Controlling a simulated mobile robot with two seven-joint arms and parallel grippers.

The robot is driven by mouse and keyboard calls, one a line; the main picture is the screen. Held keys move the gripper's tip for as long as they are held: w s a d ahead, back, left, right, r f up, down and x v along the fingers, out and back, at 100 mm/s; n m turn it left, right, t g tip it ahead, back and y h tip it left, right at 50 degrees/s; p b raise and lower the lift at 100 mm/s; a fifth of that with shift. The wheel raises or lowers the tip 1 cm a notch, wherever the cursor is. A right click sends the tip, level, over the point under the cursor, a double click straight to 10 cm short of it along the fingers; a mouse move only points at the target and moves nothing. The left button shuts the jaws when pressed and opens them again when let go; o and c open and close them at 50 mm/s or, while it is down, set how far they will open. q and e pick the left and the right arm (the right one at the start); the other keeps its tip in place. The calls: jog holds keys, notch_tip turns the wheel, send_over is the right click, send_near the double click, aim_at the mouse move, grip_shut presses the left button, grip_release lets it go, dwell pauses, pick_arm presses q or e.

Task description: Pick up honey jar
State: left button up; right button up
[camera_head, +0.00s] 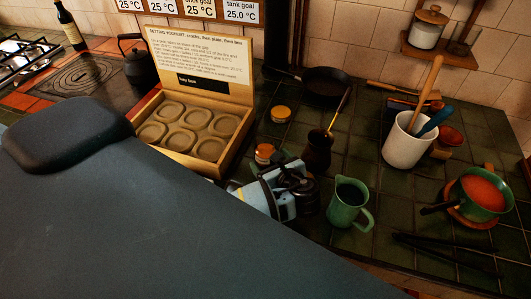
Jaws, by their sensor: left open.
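Two small jars with orange-yellow tops stand on the dark green tiles. One jar (280,114) is behind and to the right of the wooden box. The other jar (264,153) is at the box's right side, just beyond my left gripper. I cannot tell for sure which one is the honey jar. My left gripper (297,176) is open, with its dark fingers close to the nearer jar and the dark long-handled pot; I see nothing held in it. My own large dark arm link covers the lower left. My right gripper is out of view.
The open wooden box (236,165) holds several round pieces. A dark long-handled pot (317,150), a green jug (348,203) and a white utensil crock (406,143) stand nearby. A black pan (322,86) lies behind. A green saucepan (480,195) is at right.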

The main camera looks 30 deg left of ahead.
aim_at(269, 150)
pick_arm(q)
jog(key=shift+x, duration=1.5)
jog(key=c, duration=1.2)
jog(key=shift+r, duration=0.1)
jog(key=shift+c, duration=1)
jog(key=shift+r, duration=0.3)
jog(key=shift+c, duration=0.6)
notch_tip(269, 150, up, 3)
jog(key=shift+s+d+r, duration=0.1)
jog(key=shift+r, duration=0.1)
jog(key=s+d, duration=0.3)
jog(key=s, duration=0.1)
jog(key=s+d, duration=0.3)
jog(key=s, duration=0.1)
jog(key=s+d+r, duration=0.1)
jog(key=s+d, duration=0.2)
jog(key=s, duration=0.1)
jog(key=shift+s+d+p, duration=0.2)
jog(key=shift+d+p, duration=0.1)
jog(key=shift+d, duration=0.05)
